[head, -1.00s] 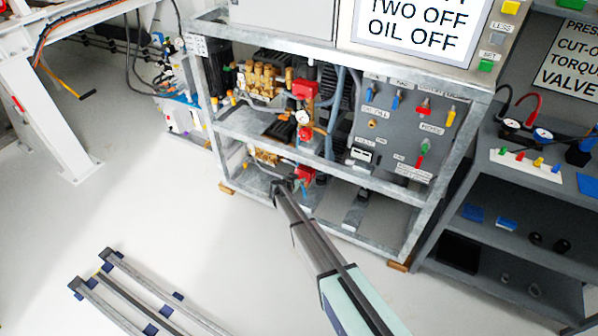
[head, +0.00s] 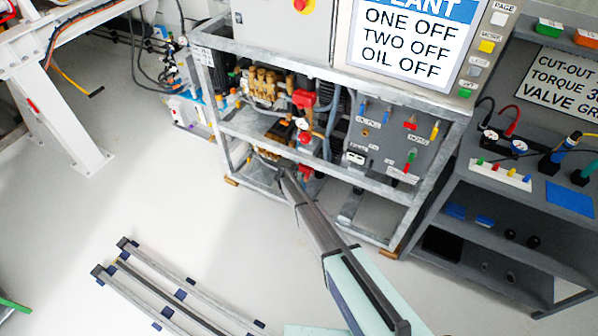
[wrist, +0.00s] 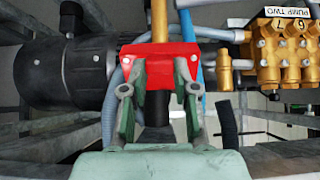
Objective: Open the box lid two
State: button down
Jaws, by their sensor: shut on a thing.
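In the wrist view a red box-like part (wrist: 160,51) sits at the centre, beside the brass pump labelled PUMP TWO (wrist: 285,45). My gripper (wrist: 159,72) has its two green-grey fingers on the lower part of the red piece and is shut on it. A dark part shows between the fingers below it. I cannot tell where lid and box meet. In the head view my gripper (head: 283,174) reaches into the lower bay of the metal frame, where a red part (head: 305,172) shows just to its right. My arm hides some of that bay.
A black motor (wrist: 75,70) lies left of the red part, with hoses around it. In the head view the frame's middle shelf rail (head: 300,158) runs above the gripper. Another brass pump (head: 268,88) sits in the upper bay. Open floor lies in front.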

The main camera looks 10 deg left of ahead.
jog(key=shift+s, duration=0.1)
dwell(0.4)
jog(key=c, duration=0.9)
grip_release()
jog(key=shift+f, duration=0.1)
jog(key=v, duration=1.2)
